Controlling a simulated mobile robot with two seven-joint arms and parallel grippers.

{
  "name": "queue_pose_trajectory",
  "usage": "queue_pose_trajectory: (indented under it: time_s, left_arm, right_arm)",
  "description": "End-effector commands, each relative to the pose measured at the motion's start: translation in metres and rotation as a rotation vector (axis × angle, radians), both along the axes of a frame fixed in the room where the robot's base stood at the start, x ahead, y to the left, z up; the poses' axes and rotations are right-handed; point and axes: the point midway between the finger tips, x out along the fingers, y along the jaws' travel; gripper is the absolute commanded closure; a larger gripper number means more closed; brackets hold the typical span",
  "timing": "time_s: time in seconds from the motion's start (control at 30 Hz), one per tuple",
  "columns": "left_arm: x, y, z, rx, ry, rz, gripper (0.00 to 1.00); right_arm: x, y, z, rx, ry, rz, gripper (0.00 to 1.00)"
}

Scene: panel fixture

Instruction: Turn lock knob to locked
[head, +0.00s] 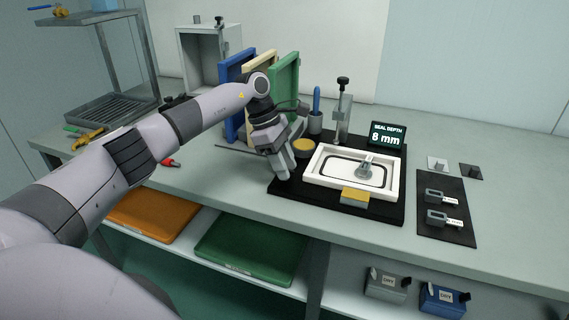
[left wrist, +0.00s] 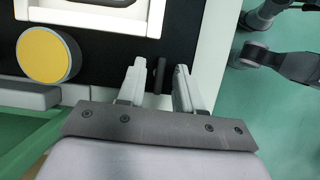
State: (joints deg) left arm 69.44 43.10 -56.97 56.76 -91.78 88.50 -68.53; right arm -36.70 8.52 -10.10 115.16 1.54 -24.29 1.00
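My left gripper (head: 283,170) points down over the left edge of the black fixture base (head: 335,203), beside the white panel frame (head: 392,187). In the left wrist view its two fingers (left wrist: 159,66) are apart. A thin dark bar (left wrist: 159,78), which looks like the lock knob's grip, stands between them, with a gap visible on each side. In the head view the gripper hides this spot, and I cannot read any lock marking. My right gripper is not in view.
A yellow round pad (left wrist: 44,55) is beside the gripper. A yellow block (head: 355,197) sits at the frame's front. A tall clamp post (head: 342,115) and a "SEAL DEPTH 8 mm" display (head: 387,136) stand behind. Upright coloured panels (head: 284,90) stand behind my arm.

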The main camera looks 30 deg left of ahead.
Motion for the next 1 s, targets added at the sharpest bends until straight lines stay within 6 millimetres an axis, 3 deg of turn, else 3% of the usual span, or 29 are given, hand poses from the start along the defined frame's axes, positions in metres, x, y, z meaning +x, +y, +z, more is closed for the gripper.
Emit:
queue_pose_trajectory:
  time_s: [0.17, 0.6, 1.0]
  left_arm:
    - [0.000, 0.002, 0.003, 0.000, 0.001, 0.002, 0.65]
    - [-0.005, 0.025, 0.061, -0.001, -0.002, 0.002, 0.65]
    - [-0.006, 0.027, 0.066, 0.000, 0.000, 0.000, 0.65]
  right_arm:
    - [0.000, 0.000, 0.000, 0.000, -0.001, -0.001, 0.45]
    - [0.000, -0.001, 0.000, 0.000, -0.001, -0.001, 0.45]
    - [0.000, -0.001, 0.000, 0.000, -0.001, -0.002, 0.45]
